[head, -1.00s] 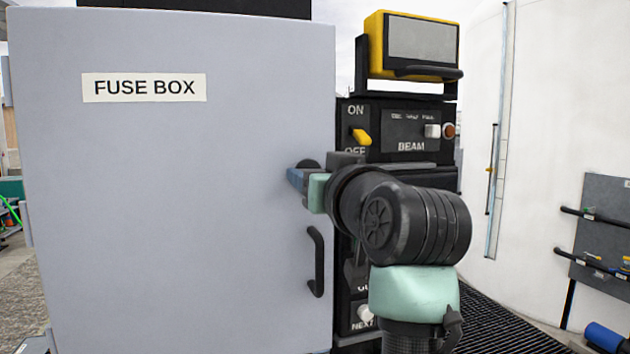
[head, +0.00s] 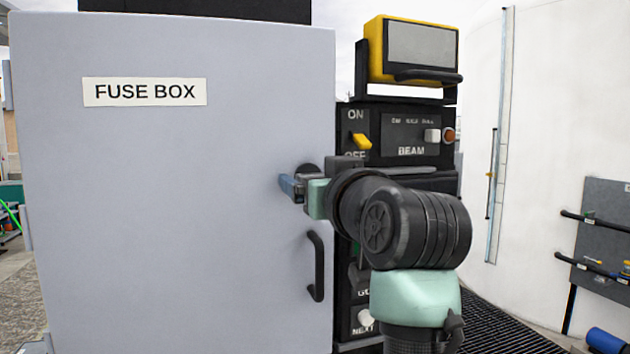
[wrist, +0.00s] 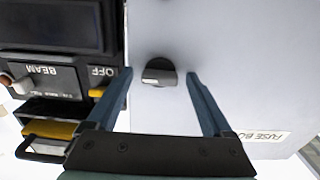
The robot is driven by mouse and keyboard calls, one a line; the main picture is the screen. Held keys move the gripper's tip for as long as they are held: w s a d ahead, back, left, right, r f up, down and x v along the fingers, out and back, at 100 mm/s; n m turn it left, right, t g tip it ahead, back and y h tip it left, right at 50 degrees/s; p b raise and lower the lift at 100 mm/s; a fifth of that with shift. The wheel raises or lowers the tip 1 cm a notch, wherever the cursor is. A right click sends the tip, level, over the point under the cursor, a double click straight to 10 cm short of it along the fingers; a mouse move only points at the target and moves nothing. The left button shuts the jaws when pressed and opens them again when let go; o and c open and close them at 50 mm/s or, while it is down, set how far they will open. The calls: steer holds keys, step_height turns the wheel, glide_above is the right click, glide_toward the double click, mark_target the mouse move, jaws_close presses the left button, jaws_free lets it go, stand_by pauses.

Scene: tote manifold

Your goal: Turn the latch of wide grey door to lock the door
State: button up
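The wide grey door (head: 170,230), labelled FUSE BOX, fills the left of the head view and looks closed. Its latch (head: 308,167) is a round dark knob near the right edge, above the handle, partly hidden by my gripper (head: 292,187). In the wrist view the latch (wrist: 158,64) has a grey grip bar lying about level across the picture. My gripper (wrist: 159,78) is open, with one finger on each side of the latch and a visible gap to both. It holds nothing.
A black door handle (head: 317,265) stands out below the latch. Right of the door is a black BEAM panel (head: 410,135) with a yellow switch (head: 362,141) and a yellow lamp (head: 420,45) above. A white curved wall (head: 560,90) stands at the far right.

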steer(key=b+v, duration=0.4)
steer(key=v, duration=0.9)
steer(key=shift+b, duration=0.3)
